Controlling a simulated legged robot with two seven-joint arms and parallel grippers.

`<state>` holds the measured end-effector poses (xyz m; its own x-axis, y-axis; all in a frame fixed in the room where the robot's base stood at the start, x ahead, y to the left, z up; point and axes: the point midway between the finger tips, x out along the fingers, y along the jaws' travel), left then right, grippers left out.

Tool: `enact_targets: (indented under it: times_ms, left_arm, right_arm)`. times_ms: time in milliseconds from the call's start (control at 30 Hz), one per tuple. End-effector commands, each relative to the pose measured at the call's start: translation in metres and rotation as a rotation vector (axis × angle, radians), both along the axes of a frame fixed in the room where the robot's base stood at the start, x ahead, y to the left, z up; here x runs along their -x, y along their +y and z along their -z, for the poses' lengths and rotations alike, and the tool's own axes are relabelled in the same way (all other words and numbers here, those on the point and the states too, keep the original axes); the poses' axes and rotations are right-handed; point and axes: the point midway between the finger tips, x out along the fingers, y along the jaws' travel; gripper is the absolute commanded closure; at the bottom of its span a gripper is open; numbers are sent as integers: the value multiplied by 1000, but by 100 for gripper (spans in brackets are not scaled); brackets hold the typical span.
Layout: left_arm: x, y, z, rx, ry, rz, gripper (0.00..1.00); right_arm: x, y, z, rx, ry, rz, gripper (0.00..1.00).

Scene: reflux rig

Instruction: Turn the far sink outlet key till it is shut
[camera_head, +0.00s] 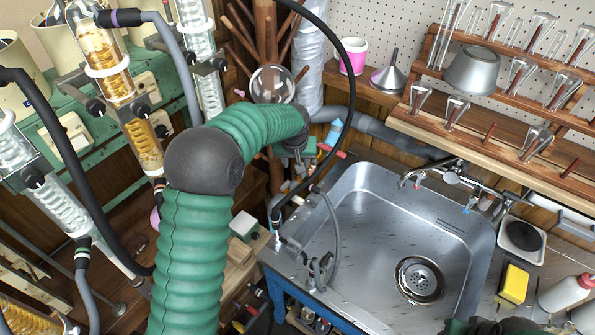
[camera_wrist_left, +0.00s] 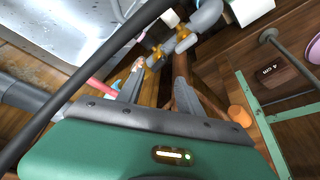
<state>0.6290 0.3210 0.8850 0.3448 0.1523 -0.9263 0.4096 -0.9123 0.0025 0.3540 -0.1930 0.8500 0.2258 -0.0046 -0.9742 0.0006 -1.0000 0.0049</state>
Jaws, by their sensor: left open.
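My left gripper (camera_head: 298,172) reaches down beside the sink's left rim in the head view. In the left wrist view its two fingers (camera_wrist_left: 158,75) stand apart with nothing clearly held between them. Grey outlet fittings with brass parts (camera_wrist_left: 183,38) show beyond the fingertips. In the head view, one outlet fitting (camera_head: 277,222) sits at the sink's left edge, and another (camera_head: 321,270) sits nearer. I cannot tell the far outlet's key or its angle, nor whether a finger touches it. My right gripper is not in view.
The metal sink (camera_head: 365,235) is empty around its drain. A black hose (camera_wrist_left: 85,95) crosses close to my left gripper. A red rod (camera_wrist_left: 98,85) lies beside one finger. Glass condensers (camera_head: 105,65) stand at the left, and wooden glassware racks (camera_head: 505,75) hang at the back right.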

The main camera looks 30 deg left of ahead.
Motion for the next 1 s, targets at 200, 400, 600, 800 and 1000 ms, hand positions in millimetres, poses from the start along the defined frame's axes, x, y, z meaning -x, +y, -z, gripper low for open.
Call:
enact_targets:
  times_ms: [200, 400, 600, 800, 1000]
  left_arm:
    - [-16, 7, 47, 1, 0, 0, 57]
    - [-23, 11, 63, 0, -1, -1, 57]
    - [-24, 11, 63, 0, -2, -1, 57]
    - [-24, 11, 63, 0, -2, 0, 78]
    - [-24, 10, 63, 0, -2, 0, 100]
  right_arm:
    - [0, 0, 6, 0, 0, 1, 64]
    - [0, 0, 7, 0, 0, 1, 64]
    - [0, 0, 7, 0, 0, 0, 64]
    - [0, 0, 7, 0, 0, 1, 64]
    - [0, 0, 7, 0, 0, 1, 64]
